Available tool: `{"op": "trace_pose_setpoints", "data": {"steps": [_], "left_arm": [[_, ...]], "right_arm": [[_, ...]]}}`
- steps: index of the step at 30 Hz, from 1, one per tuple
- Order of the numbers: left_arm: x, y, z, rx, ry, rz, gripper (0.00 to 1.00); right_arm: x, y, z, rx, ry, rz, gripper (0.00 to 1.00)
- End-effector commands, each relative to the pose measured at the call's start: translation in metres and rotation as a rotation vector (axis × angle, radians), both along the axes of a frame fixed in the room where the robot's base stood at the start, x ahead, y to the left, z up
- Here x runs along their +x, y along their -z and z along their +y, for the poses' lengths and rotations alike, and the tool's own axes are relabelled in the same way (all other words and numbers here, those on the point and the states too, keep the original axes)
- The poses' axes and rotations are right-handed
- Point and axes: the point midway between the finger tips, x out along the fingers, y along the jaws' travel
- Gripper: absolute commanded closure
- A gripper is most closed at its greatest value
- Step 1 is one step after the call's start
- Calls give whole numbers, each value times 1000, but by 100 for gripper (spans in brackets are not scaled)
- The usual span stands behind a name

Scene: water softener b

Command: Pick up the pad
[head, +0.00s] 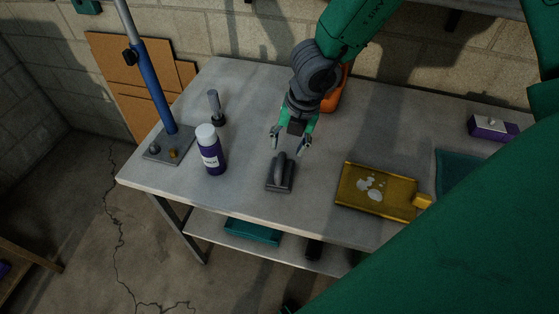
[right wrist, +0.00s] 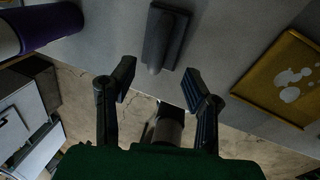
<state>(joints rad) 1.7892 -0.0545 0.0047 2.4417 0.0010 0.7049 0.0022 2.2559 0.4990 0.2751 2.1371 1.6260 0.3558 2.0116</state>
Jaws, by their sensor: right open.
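The pad, taken to be the dark grey block with a raised rounded handle (head: 281,175), lies on the grey table near its front edge. My right gripper (head: 290,146) points down just behind the pad in the head view, with its fingers apart and nothing between them. In the right wrist view, the pad (right wrist: 166,38) lies beyond the open fingertips of the right gripper (right wrist: 160,78), roughly in line with the gap between them, and no finger touches it. My left gripper is not in view.
A white-capped purple bottle (head: 211,150) stands left of the pad. A blue post on a metal base (head: 168,146) stands at the left edge. A yellow tray (head: 378,191) lies to the right, with clear tabletop between. An orange object (head: 337,93) is behind my right gripper.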

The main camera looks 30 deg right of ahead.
Motion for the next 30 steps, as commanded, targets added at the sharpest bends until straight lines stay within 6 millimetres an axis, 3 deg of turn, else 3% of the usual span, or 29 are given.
{"op": "trace_pose_setpoints", "data": {"steps": [1,8,18,26,27,30], "left_arm": [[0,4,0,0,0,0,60],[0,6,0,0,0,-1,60],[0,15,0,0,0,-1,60],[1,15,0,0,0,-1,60],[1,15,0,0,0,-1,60],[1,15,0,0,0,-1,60]], "right_arm": [[1,11,1,-1,0,3,58],[4,25,4,-1,0,0,58],[10,70,12,1,0,1,58],[10,71,13,1,1,-1,58],[10,71,13,1,1,-1,65],[11,71,12,1,1,-1,100]]}}
